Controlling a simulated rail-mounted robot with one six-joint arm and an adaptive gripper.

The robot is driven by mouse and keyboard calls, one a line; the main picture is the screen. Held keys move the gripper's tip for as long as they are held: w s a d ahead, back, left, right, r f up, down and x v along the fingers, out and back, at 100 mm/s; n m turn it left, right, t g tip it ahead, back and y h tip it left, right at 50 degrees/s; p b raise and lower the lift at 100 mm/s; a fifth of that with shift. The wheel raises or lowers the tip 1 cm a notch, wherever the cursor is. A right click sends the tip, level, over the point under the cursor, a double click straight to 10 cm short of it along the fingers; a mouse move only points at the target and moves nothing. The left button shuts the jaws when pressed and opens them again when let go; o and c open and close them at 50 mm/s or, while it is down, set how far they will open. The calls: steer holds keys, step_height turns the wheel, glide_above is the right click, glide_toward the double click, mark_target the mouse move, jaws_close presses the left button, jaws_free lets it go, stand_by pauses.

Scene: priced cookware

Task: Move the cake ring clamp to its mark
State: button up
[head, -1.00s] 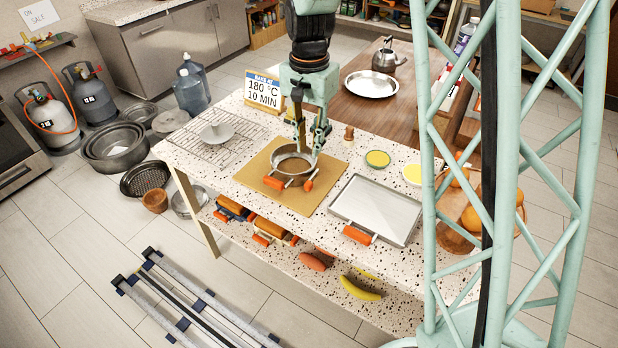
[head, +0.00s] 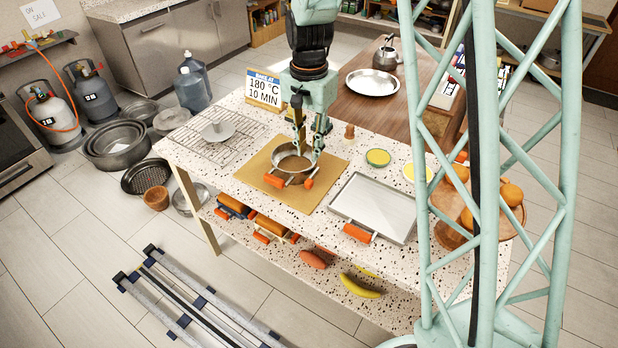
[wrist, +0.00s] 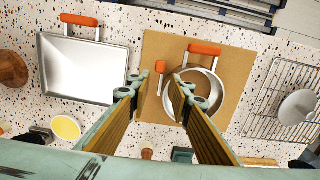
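The cake ring clamp (head: 292,160) is a metal ring with an orange handle and a smaller orange lever grip. It rests on a tan board (head: 334,163) on the speckled counter; in the wrist view the ring (wrist: 222,91) lies below and between my fingers and to their right. My gripper (head: 307,152) is just above the ring's right side. Contact with the ring cannot be told. I cannot make out a mark.
A tray with an orange handle (head: 373,208) lies right of the board. A wire rack (head: 215,143) with a grey cone-shaped piece is at left. Fruit sits at right.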

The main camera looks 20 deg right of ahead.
mark_target(309, 180)
steer(key=shift+f, duration=6.05)
steer(key=shift+c, duration=0.3)
steer(key=shift+b, duration=0.3)
jaws_close()
